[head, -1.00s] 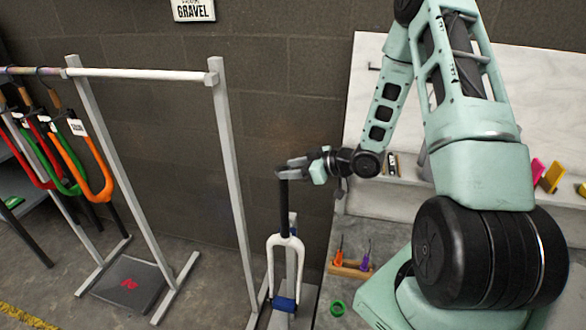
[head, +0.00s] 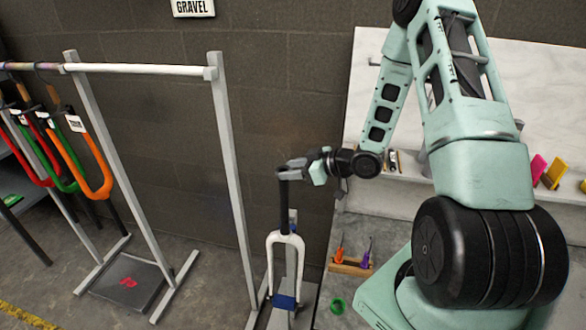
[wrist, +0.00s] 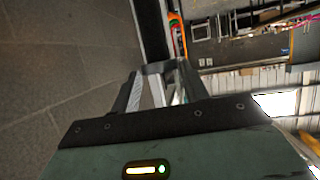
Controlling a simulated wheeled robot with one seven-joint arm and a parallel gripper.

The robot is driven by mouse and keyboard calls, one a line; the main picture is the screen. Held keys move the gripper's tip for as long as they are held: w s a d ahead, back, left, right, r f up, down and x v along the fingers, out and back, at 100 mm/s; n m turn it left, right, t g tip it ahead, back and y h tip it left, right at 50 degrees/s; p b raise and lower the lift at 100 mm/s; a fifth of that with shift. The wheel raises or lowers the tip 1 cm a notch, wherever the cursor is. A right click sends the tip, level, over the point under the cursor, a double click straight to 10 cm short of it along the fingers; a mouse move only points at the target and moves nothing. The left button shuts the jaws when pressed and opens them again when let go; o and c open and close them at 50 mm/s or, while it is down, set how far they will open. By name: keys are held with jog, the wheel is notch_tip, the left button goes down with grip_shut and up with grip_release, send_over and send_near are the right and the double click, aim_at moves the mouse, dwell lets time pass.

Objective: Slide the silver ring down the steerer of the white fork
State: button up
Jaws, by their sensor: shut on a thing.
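The white fork (head: 287,241) stands upright in the head view, with its legs down and its dark steerer (head: 284,212) pointing up. I cannot tell the ring's exact fit around the steerer.
A grey rack (head: 232,190) stands left of the fork, with orange, green and red forks hanging farther left. A wooden holder (head: 350,268) with orange and purple tools and a green ring (head: 338,306) lie to the right. A brick wall is behind.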

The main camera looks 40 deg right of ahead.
jog(key=shift+f+b, duration=1.55)
jog(key=shift+f, duration=0.5)
jog(key=shift+f, duration=0.15)
jog(key=shift+f+b, duration=2.35)
jog(key=shift+f, duration=0.5)
notch_tip(320, 180, down, 6)
jog(key=b, duration=0.4)
jog(key=shift+b, duration=0.35)
jog(key=shift+f, duration=0.1)
jog(key=shift+f+b, duration=1.7)
jog(key=shift+f, duration=0.4)
jog(key=shift+f+b, duration=0.3)
jog(key=shift+f, duration=0.1)
